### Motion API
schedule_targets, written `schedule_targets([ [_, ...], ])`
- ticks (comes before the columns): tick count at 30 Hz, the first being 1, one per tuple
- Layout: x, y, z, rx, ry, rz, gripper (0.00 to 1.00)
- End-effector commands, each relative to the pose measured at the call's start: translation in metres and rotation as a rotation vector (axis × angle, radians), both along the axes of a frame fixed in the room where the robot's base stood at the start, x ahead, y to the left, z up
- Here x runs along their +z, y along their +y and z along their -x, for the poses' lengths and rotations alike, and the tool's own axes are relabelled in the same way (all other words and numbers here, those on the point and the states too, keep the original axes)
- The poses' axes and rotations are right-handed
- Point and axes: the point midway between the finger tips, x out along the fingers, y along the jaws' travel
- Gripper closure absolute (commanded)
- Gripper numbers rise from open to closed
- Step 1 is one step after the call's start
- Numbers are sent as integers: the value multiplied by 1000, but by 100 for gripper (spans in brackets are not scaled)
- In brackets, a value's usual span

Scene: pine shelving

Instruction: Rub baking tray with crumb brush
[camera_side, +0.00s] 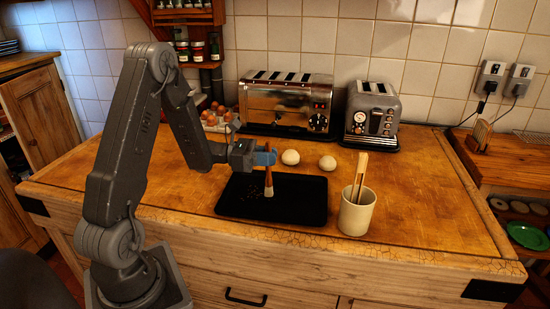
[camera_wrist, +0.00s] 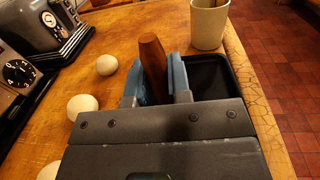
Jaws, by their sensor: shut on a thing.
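The baking tray (camera_side: 300,200) is a black rectangular tray lying flat on the wooden worktop, with small reddish crumbs (camera_side: 252,193) on its left part. My gripper (camera_side: 267,157) is over the tray and shut on the brown handle of the crumb brush (camera_side: 268,180). The brush is roughly upright with its pale bristles down at the tray; I cannot tell if they press on it. In the wrist view the brush handle (camera_wrist: 152,62) stands between the blue fingers of my gripper (camera_wrist: 158,85), and part of the tray (camera_wrist: 213,78) shows behind them.
A cream cup (camera_side: 356,215) with wooden utensils stands just right of the tray. Two pale round things (camera_side: 290,157) (camera_side: 327,162) lie behind it. A wide toaster (camera_side: 285,103) and a smaller one (camera_side: 372,115) stand along the wall. The worktop's right side is clear.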

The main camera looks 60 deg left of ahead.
Motion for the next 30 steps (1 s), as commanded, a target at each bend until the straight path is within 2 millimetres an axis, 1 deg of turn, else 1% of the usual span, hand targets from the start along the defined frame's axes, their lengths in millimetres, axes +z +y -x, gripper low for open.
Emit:
schedule_targets([
  [3,0,9,8,3,1,-1,100],
  [28,0,59,64,3,1,0,100],
  [29,0,61,65,2,1,0,100],
  [30,-1,63,60,-1,0,-1,100],
])
